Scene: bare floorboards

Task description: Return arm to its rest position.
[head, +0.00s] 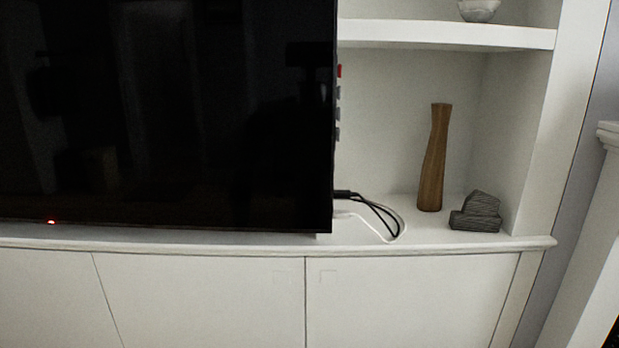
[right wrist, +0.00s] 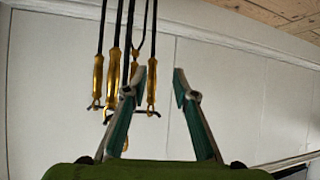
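My right gripper (right wrist: 157,84) shows in the right wrist view, with two teal and grey fingers rising from a green body. The fingers are apart and I see nothing gripped between them. Several black rods with gold-coloured handles (right wrist: 152,82) stand beside and apparently behind the left finger; I cannot tell whether any touches it. Neither arm shows in the head view, and my left gripper is out of sight.
The right wrist view appears upside down, with wooden floorboards (right wrist: 278,14) at the top and white cabinet doors (right wrist: 245,90) behind. The head view shows a black television (head: 170,110), a brown vase (head: 434,160), a grey stone-like object (head: 477,213) and cables (head: 378,208) on the white cabinet.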

